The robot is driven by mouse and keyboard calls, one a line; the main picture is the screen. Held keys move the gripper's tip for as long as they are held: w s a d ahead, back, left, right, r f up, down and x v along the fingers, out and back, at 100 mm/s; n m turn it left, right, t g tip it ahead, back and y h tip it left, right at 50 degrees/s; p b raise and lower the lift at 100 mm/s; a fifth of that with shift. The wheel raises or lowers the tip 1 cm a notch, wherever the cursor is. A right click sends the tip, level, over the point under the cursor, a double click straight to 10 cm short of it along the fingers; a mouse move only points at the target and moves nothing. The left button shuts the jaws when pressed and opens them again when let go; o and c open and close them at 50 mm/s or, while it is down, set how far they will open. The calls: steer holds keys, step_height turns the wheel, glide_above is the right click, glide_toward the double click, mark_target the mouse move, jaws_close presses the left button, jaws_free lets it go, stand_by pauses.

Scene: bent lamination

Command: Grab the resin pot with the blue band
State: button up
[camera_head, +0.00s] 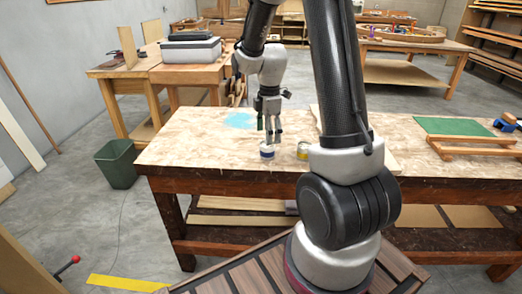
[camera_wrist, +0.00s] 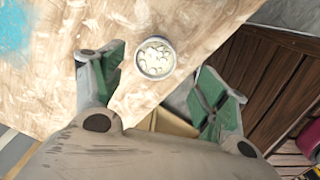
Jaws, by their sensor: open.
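The resin pot with the blue band (camera_head: 267,152) stands upright near the front edge of the wooden workbench (camera_head: 190,140). My gripper (camera_head: 272,137) points down just above the blue-banded pot in the head view. In the wrist view its two green-padded fingers (camera_wrist: 160,92) are spread wide and empty, with the pot between and a little beyond them. A yellow-banded pot (camera_head: 302,151) stands to the right, partly hidden by my arm.
A light blue patch (camera_head: 241,120) marks the bench top behind the pots. A green bin (camera_head: 117,163) stands on the floor at left. The bench's left part is clear.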

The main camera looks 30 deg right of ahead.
mark_target(267, 149)
steer(key=shift+w+f+n, duration=0.1)
steer(key=shift+n, duration=0.4)
steer(key=shift+f, duration=0.4)
steer(key=f, duration=0.6)
steer(key=shift+w+f, duration=0.35)
steer(key=shift+f, duration=0.05)
steer(key=c, duration=1.2)
